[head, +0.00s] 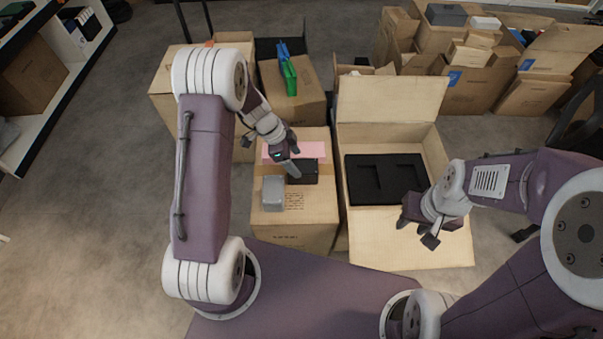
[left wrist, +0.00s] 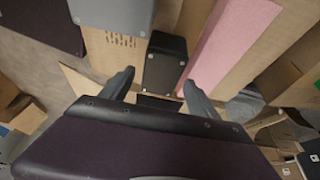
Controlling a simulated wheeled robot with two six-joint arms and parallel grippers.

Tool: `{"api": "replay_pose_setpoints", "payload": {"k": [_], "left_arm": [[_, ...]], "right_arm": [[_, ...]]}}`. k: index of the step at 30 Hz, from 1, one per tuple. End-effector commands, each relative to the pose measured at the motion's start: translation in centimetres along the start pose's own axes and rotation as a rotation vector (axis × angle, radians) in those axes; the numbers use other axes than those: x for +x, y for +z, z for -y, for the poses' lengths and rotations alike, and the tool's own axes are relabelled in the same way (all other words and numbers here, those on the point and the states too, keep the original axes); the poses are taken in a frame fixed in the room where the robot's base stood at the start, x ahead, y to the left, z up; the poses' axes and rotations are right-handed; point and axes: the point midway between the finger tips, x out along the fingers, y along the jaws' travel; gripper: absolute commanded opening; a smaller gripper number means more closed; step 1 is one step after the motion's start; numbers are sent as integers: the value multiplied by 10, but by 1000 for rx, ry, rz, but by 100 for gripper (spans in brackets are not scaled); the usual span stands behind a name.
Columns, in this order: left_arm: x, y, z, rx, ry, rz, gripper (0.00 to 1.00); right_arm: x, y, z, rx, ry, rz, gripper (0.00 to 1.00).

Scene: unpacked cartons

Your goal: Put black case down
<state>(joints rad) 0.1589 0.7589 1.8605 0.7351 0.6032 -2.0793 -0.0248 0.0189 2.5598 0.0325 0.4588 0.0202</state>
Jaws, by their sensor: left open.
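The black case (head: 308,171) lies on top of a closed cardboard carton (head: 308,220), between a grey box and a pink sheet. My left gripper (head: 289,166) is right at the case, partly covering its left end in the head view. In the left wrist view the case (left wrist: 165,62) shows just beyond and between the two spread fingers of the left gripper (left wrist: 158,90). Those fingers are open, with visible gaps to the case. My right gripper (head: 417,229) hangs over the front flap of the open carton, its fingers apart and nothing between them.
The grey box (head: 273,193) and pink sheet (head: 312,150) share the carton top. An open carton (head: 408,257) with a black foam insert (head: 385,178) stands to the right. Another carton behind holds green and blue items (head: 289,77). Several cartons fill the back right. Floor at left is clear.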

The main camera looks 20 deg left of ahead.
Motion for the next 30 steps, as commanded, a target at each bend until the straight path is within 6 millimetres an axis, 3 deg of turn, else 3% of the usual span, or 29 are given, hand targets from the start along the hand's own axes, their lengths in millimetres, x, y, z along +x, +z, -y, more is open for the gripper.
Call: {"api": "replay_pose_setpoints", "payload": {"k": [1, 8, 15, 21, 23, 28, 30], "left_arm": [[11, 1, 0, 1, 1, 0, 70], [23, 1, 0, 1, 2, 1, 70], [64, 0, 3, 1, 2, 1, 70], [64, -1, 3, 1, -1, 1, 70], [64, -1, 3, 1, -1, 1, 56], [64, -1, 3, 1, 0, 1, 9], [64, -1, 3, 1, -1, 1, 0]], "right_arm": [[6, 1, 0, 0, 0, 0, 36], [10, 1, 0, 0, 0, 0, 36], [27, 3, -1, 0, 0, 0, 36], [25, 3, 0, 0, 0, 0, 36], [25, 3, 0, 0, 0, 0, 36], [25, 3, 0, 0, 0, 0, 36], [25, 3, 0, 0, 0, 0, 36]]}}
